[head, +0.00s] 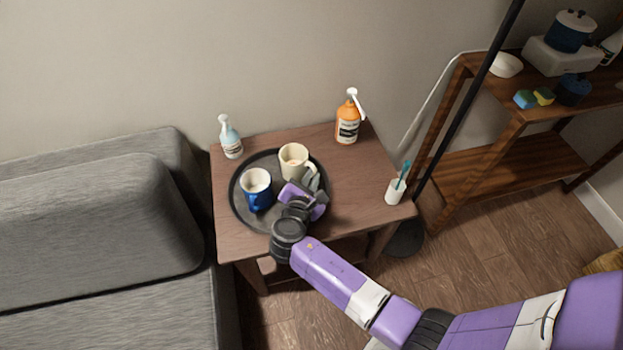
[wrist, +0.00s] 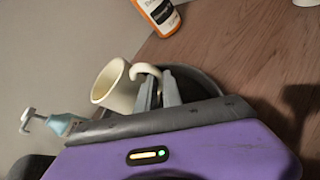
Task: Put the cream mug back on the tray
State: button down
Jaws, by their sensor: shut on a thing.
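The cream mug (head: 293,160) is upright over the back part of the round dark tray (head: 238,203) in the head view, its handle toward the right. I cannot tell if its base touches the tray. My gripper (head: 313,176) reaches over the tray from the front right and is shut on the mug's handle. In the wrist view the cream mug (wrist: 117,88) shows with its curved handle at the fingers of my gripper (wrist: 160,84). A strip of the tray (wrist: 200,82) shows behind the fingers. The mug's lower part is partly hidden there.
A grey sofa (head: 100,215) is at left.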

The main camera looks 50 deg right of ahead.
jog(key=shift+f, duration=0.1)
jog(key=c, duration=1.5)
grip_release()
jog(key=shift+s+a+r, duration=0.1)
jog(key=shift+a+r, duration=0.15)
jog(key=p+v, duration=0.1)
jog(key=v, duration=1)
jog(key=shift+s+a+r+p, duration=0.1)
jog(key=shift+s+a+p, duration=0.05)
jog(key=shift+p, duration=0.15)
